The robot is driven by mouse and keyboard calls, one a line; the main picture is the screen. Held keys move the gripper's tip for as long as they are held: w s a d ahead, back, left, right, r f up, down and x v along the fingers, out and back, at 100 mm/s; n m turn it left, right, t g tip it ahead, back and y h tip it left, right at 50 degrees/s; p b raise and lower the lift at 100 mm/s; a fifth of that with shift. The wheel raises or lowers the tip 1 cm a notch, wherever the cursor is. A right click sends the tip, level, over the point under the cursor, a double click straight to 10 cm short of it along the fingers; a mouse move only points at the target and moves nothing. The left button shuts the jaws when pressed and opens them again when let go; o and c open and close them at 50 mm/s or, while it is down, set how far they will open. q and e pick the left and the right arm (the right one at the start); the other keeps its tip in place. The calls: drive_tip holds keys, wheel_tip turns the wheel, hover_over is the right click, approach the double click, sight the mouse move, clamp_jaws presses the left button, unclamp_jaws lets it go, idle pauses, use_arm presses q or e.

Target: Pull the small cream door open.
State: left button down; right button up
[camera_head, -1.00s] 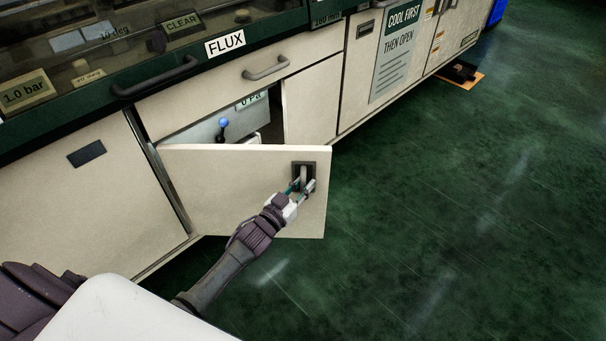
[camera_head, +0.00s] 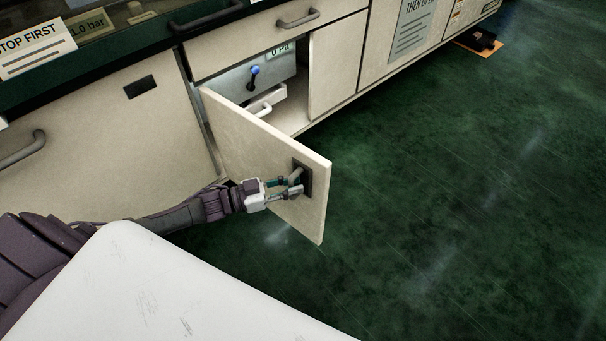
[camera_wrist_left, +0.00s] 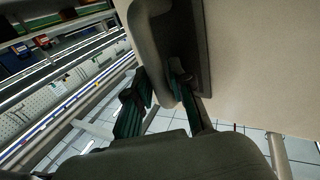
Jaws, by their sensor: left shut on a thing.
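The small cream door (camera_head: 262,150) stands swung well out from the cabinet, hinged at its left edge. Its grey handle (camera_head: 297,177) sits on a dark plate near the free edge. My left gripper (camera_head: 288,187) is shut on this handle. In the left wrist view the handle (camera_wrist_left: 148,45) rises between the dark green fingers (camera_wrist_left: 160,100), with the cream door face at the right. Inside the opening a blue-knobbed lever (camera_head: 254,72), a small display (camera_head: 281,50) and a white handle (camera_head: 268,100) show. My right gripper is not in view.
A drawer with a grey handle (camera_head: 298,18) is above the opening. A larger cream panel (camera_head: 150,140) is to the left, with another grey handle (camera_head: 22,148) beside it. The green floor (camera_head: 440,200) to the right is clear. An orange mat (camera_head: 478,46) lies far off.

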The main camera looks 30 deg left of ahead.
use_arm(q)
drive_tip(key=shift+s+a+m+g+h, duration=0.25)
drive_tip(key=shift+s+a+g, duration=0.05)
drive_tip(key=shift+s, duration=0.5)
drive_tip(key=shift+s+a+m+g+h, duration=0.25)
drive_tip(key=shift+s+g, duration=0.05)
drive_tip(key=shift+s, duration=0.45)
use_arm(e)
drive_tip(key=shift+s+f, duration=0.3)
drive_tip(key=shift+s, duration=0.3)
use_arm(q)
drive_tip(key=c, duration=1)
unclamp_jaws()
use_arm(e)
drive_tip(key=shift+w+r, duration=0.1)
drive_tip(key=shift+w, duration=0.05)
use_arm(q)
drive_tip(key=v, duration=1.2)
